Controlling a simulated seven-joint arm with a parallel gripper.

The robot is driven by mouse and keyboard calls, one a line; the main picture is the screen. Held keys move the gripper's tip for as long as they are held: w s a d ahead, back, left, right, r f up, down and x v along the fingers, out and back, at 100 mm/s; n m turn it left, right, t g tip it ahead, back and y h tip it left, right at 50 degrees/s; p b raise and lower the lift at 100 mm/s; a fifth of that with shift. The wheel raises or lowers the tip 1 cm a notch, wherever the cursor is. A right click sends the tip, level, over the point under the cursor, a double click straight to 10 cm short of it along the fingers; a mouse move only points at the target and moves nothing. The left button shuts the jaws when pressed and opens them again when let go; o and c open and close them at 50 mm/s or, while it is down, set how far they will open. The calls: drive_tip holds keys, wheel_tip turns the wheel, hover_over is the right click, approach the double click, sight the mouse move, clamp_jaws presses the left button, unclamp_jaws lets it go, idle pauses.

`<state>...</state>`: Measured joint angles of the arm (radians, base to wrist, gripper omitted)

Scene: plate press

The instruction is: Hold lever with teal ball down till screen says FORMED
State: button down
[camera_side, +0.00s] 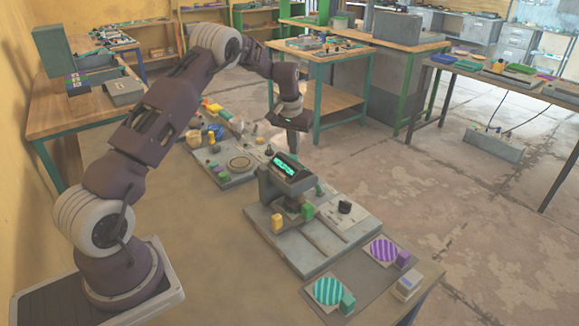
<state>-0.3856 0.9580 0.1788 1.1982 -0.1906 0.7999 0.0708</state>
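A dark press (271,190) stands on a grey base plate on the table. Its tilted screen (286,167) glows teal-green, but the text is too small to read. I cannot make out a lever with a teal ball for certain; a small green piece (320,188) shows just right of the press. My gripper (297,138) hangs above and behind the press in the picture, pointing down and apart from the screen. Its fingers are too small and dark to tell whether they are open or shut.
A yellow block (277,222) and a green block (308,211) stand at the press front. A black knob (345,207) sits on a pale panel to the right. Teal-striped (328,290) and purple-striped (384,249) discs lie nearer the front. Another cluttered board (235,170) lies behind left.

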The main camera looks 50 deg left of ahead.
drive_tip(key=shift+f, duration=0.3)
drive_tip(key=shift+f, duration=0.5)
idle(2.6)
wheel_tip(320, 180, up, 13)
idle(1.2)
